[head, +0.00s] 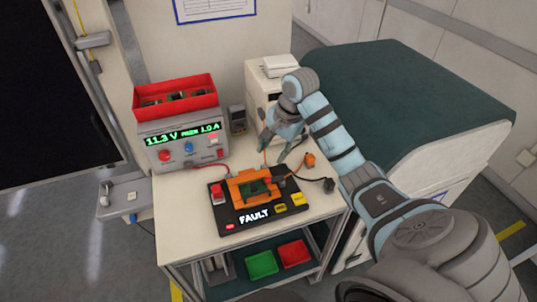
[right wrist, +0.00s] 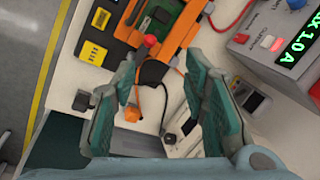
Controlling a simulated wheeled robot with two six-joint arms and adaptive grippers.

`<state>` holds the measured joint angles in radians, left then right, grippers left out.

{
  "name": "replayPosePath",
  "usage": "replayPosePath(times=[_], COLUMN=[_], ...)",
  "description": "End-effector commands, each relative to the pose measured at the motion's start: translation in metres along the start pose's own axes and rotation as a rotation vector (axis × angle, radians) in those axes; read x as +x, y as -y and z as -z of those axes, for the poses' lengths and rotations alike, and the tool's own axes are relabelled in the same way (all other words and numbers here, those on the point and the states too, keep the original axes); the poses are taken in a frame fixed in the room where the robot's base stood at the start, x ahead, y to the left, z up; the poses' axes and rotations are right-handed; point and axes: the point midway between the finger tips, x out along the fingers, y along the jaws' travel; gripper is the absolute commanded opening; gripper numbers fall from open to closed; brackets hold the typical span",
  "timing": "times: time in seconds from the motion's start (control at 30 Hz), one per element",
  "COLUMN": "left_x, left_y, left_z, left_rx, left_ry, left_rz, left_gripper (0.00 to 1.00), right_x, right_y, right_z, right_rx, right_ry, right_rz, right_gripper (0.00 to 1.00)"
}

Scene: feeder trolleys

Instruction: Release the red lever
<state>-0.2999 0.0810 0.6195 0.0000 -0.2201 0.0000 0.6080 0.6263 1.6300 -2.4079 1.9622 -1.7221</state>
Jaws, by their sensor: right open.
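The red lever shows as a round red knob (right wrist: 150,40) beside the orange clamp frame (right wrist: 183,28) in the right wrist view. In the head view the knob (head: 268,181) is small at the right part of the black test fixture (head: 235,219). The fixture's display reads FAULT. A green board (head: 256,188) sits within the orange frame. My right gripper (right wrist: 160,66) is open and empty, with the knob just beyond and between its fingertips, apart from both. In the head view the gripper (head: 273,149) is above the trolley top behind the fixture. My left gripper is out of view.
A power supply (head: 182,149) with a red bin (head: 176,95) on top stands at the back left. Cables, an orange connector (right wrist: 132,113) and a black plug lie beside the fixture. Green (head: 262,264) and red (head: 294,253) trays sit on the lower shelf.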

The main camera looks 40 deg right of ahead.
Motion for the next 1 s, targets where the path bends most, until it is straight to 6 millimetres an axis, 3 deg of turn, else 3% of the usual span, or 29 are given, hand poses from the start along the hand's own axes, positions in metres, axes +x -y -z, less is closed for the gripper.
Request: replayPosePath(times=[0.17, 0.4, 0.57, 0.77, 1.0], left_x=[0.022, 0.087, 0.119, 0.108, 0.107], left_y=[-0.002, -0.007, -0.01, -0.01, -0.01], left_z=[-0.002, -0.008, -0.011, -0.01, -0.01], left_rx=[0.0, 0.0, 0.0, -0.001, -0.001], left_ry=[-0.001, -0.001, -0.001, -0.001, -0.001], left_rz=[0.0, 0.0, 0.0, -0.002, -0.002], left_gripper=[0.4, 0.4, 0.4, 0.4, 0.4], right_x=[0.02, 0.087, 0.124, 0.138, 0.14], right_y=[-0.012, -0.017, -0.018, -0.016, -0.016], right_z=[0.008, 0.009, 0.009, 0.009, 0.01], right_rx=[-0.003, -0.003, -0.004, -0.003, -0.004], right_ry=[-0.025, -0.024, -0.023, -0.023, -0.024], right_rz=[-0.053, -0.053, -0.052, -0.053, -0.051], right_gripper=[0.4, 0.4, 0.4, 0.4, 0.4])
